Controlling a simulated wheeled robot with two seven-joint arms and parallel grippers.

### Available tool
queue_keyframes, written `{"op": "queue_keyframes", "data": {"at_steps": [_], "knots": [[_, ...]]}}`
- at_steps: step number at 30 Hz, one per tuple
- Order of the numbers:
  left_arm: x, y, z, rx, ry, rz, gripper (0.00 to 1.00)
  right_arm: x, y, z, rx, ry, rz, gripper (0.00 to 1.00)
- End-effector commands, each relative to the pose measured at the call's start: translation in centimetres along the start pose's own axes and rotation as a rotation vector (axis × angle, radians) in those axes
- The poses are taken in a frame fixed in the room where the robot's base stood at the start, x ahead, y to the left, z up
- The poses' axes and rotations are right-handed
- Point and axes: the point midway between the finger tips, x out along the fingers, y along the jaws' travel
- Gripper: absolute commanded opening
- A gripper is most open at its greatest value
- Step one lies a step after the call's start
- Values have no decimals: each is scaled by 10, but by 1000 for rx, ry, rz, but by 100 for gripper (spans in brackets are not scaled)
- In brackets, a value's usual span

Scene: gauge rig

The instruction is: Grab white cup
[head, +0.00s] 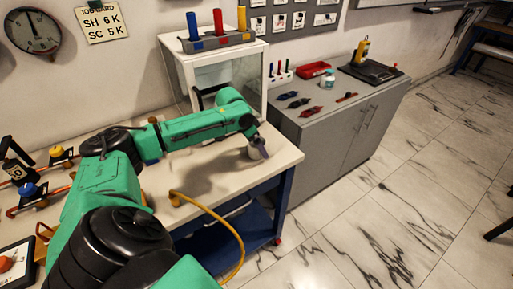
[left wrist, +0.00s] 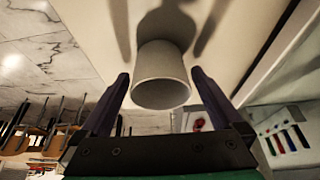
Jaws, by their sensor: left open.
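The white cup (head: 253,153) stands on the light tabletop near its right end, partly covered by my gripper in the head view. In the left wrist view the cup (left wrist: 161,75) is large and central, with its round rim facing the camera. My left gripper (head: 261,146) is open. In the left wrist view its dark fingers (left wrist: 160,82) lie on either side of the cup, with a visible gap on each side. My right gripper is not in view.
A white glass-fronted cabinet (head: 175,75) stands behind my arm, topped by blue, red and yellow cylinders. A grey cabinet (head: 305,130) with small tools is to the right. A yellow hose (head: 222,222) hangs over the table's front edge. The tabletop (head: 215,180) around the cup is clear.

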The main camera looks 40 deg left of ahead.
Motion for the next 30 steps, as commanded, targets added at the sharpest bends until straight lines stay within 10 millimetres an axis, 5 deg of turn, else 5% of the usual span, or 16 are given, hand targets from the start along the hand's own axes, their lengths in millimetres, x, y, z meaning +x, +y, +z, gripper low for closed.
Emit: {"op": "queue_keyframes", "data": {"at_steps": [5, 9, 12, 23, 30], "knots": [[0, 0, 0, 0, 0, -1, 96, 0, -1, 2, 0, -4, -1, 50], [0, 0, 0, 0, 0, 0, 43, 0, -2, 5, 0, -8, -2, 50], [0, 0, 0, 0, 0, 0, 16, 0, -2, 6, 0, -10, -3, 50], [-10, -1, -4, -1, 2, -1, 15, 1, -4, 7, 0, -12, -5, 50], [-64, -1, -28, 0, 8, -2, 15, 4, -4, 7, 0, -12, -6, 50]]}}
